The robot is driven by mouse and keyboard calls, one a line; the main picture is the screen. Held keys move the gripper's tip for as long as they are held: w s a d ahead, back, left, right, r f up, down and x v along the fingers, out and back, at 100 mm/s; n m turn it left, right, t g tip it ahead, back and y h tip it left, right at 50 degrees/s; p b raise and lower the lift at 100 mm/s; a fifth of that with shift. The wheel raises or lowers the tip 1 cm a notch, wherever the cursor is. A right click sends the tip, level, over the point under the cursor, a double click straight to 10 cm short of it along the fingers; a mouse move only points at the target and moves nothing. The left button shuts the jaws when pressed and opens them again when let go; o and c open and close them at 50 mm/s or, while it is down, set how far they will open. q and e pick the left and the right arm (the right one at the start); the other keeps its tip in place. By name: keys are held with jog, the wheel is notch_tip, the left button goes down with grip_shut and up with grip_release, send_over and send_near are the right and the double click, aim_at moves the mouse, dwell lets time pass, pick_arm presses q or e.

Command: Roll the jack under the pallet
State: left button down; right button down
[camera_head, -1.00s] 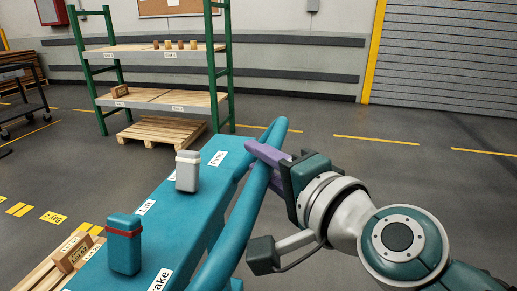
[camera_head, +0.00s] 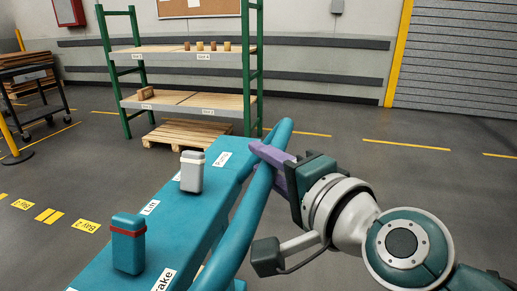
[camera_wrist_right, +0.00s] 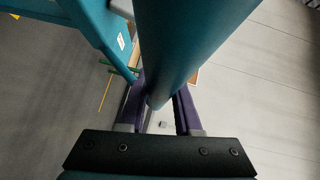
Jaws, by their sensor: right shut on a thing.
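The teal jack (camera_head: 185,218) fills the lower middle of the head view, with labels and two upright levers on its top, one white-capped (camera_head: 191,172) and one teal with a red band (camera_head: 128,243). Its thick teal handle bar (camera_head: 250,205) runs along the right side. My right gripper (camera_head: 272,155) is shut on this bar, its purple fingers on either side. The right wrist view shows the bar (camera_wrist_right: 185,40) between the fingers (camera_wrist_right: 158,105). A wooden pallet (camera_head: 188,134) lies on the floor beyond the jack, below the rack. My left gripper is not in view.
A green-posted rack (camera_head: 190,103) with small boxes stands over the pallet by the back wall. A dark cart (camera_head: 35,95) and a yellow post (camera_head: 12,140) are at the left. Grey floor with yellow lines is open at the right and left.

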jog(key=shift+w+a+r, duration=0.1)
jog(key=shift+a+r, duration=0.1)
jog(key=shift+r, duration=0.2)
jog(key=c, duration=1)
grip_release()
jog(key=o, duration=0.4)
jog(key=shift+d+f, duration=0.1)
jog(key=shift+f, duration=0.15)
jog(key=shift+s, duration=0.2)
jog(key=shift+s+d, duration=0.25)
jog(key=shift+s, duration=0.05)
jog(key=p+v, duration=0.1)
jog(key=v, duration=0.8)
jog(key=shift+r+p, duration=0.1)
jog(key=shift+p, duration=0.2)
